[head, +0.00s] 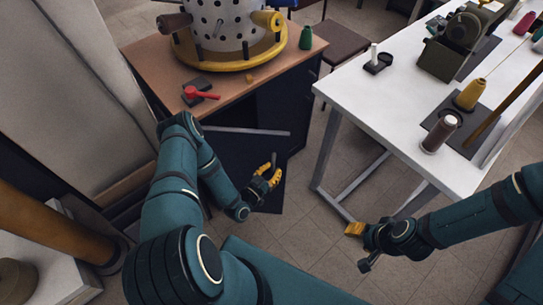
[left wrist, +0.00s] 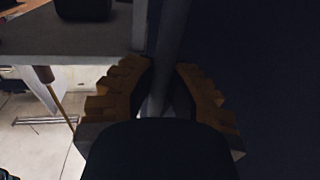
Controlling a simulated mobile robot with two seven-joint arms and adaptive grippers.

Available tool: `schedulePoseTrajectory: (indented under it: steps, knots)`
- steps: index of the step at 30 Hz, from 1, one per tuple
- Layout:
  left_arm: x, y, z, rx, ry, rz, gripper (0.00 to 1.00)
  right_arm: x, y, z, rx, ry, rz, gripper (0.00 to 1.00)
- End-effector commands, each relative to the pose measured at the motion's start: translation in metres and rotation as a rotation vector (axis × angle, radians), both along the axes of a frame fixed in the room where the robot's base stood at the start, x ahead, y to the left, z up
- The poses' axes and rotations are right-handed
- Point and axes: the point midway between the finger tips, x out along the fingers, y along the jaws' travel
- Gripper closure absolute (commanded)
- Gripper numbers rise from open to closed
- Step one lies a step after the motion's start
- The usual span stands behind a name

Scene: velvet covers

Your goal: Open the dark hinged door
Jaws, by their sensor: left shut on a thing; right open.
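The dark hinged door (head: 232,150) belongs to the cabinet under the wooden top. It stands out at an angle from the dark cabinet body, with a pale strip along its top edge. My left gripper (head: 266,174) is at the door's face near its right end. In the left wrist view its yellow fingers (left wrist: 160,95) are shut around a grey upright bar (left wrist: 171,45), which looks like the door's handle. The dark door panel (left wrist: 265,75) fills the right of that view. My right gripper (head: 359,246) is open and empty, low beside the white table's leg.
The wooden cabinet top (head: 150,62) carries a perforated white drum (head: 222,28), a red tool (head: 200,94) and a green cone (head: 306,38). A white table (head: 375,105) with spools stands at right. Tiled floor (head: 305,235) is clear between cabinet and table.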

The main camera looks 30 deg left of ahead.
Motion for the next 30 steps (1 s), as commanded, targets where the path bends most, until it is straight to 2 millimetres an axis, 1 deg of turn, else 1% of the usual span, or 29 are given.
schedulePoseTrajectory:
  steps: [1,6,12,15,19,21,24,30]
  knots:
    - [-0.013,-0.001,0.000,0.003,0.003,-0.044,1.00,0.000,0.000,0.001,0.000,0.000,0.000,0.53]
    - [-0.060,-0.006,0.000,0.001,0.003,-0.203,1.00,0.000,0.000,0.001,0.000,0.000,0.000,0.53]
    - [-0.111,-0.004,-0.001,0.003,0.001,-0.376,1.00,0.000,0.000,0.000,0.000,0.000,0.000,0.53]
    - [-0.132,0.000,0.000,0.004,0.000,-0.450,1.00,0.000,0.000,-0.001,0.000,-0.001,0.000,0.53]
    - [-0.154,0.006,0.000,0.005,-0.001,-0.529,1.00,0.001,0.000,-0.001,0.000,-0.001,0.000,0.53]
    - [-0.164,0.009,0.000,0.002,0.000,-0.527,1.00,0.001,0.000,-0.001,0.000,-0.001,0.000,0.53]
    - [-0.175,0.012,0.000,0.002,0.000,-0.526,1.00,0.001,0.000,-0.001,0.000,-0.001,0.000,0.53]
    - [-0.187,0.017,0.000,0.005,0.000,-0.526,1.00,0.001,0.000,-0.002,0.000,-0.001,0.000,0.53]
